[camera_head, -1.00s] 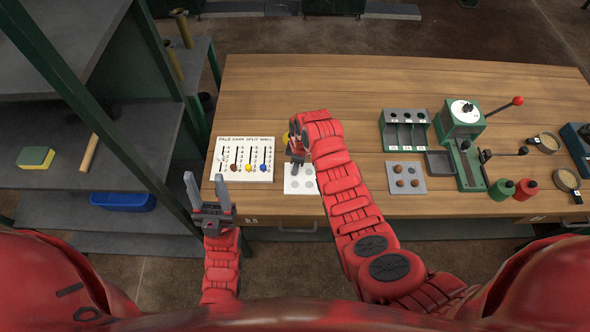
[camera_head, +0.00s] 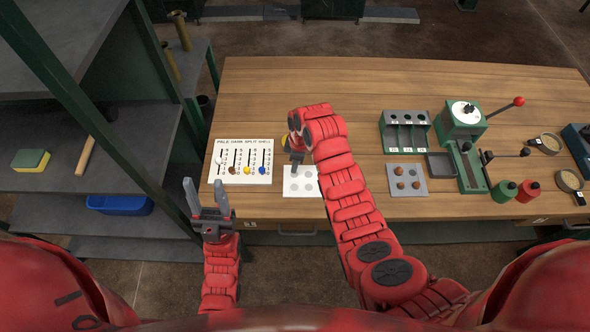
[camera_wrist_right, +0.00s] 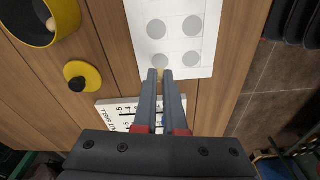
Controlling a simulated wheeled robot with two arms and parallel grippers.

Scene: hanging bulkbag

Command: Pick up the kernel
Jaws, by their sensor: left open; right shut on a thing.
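My right gripper (camera_head: 295,166) is above the left edge of a white card with grey round spots (camera_head: 301,188). In the right wrist view its fingers (camera_wrist_right: 160,74) are almost together on a small pale tan kernel (camera_wrist_right: 159,71), mostly hidden between the tips. The card (camera_wrist_right: 201,60) lies just beyond the tips in that view. Several brown kernels (camera_head: 408,181) sit on a grey plate to the right. My left gripper (camera_head: 209,201) is open and empty, in front of the table's left front edge.
A scoring board (camera_head: 241,161) with coloured markers lies left of the card. A yellow cup (camera_wrist_right: 44,20) and a yellow lid with a black knob (camera_wrist_right: 82,76) are near the right gripper. A grey divided rack (camera_head: 405,131) and green press (camera_head: 462,120) stand right. The table's back is clear.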

